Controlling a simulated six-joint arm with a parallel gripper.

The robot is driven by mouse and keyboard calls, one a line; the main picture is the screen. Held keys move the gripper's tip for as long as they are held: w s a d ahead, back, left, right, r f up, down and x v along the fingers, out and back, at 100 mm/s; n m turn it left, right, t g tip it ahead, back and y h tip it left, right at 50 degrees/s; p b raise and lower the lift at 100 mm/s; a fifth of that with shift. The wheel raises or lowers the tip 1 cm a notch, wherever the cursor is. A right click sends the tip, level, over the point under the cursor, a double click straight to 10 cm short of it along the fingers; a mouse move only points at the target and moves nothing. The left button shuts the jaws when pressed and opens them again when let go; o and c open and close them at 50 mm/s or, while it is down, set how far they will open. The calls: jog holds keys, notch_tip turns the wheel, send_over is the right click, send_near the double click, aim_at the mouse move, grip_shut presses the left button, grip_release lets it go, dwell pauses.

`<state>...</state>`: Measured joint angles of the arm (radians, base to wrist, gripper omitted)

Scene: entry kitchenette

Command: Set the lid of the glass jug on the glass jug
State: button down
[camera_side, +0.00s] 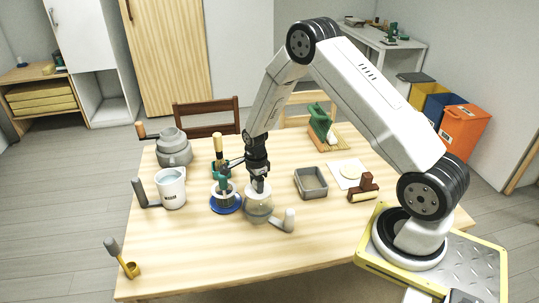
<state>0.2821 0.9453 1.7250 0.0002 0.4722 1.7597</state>
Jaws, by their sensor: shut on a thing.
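The glass jug (258,213) stands near the front middle of the table, see-through, with a pale handle (289,221) pointing to the lower right. My gripper (258,185) points straight down over the jug's mouth and is shut on the pale lid (259,191). The lid is at the jug's rim in the picture; the fingers partly hide it, and I cannot tell whether it touches the jug.
A white pitcher (171,190) and a grey grinder-like pot (174,152) are further left. A grey tin (311,183) and a brown block (364,187) are right. The front table is mostly clear.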

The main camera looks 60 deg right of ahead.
jog(key=shift+f, duration=1.05)
dwell(1.1)
jog(key=shift+c, duration=0.4)
grip_release()
jog(key=shift+r, duration=0.1)
jog(key=shift+r, duration=3.8)
jog(key=shift+a+r, duration=0.1)
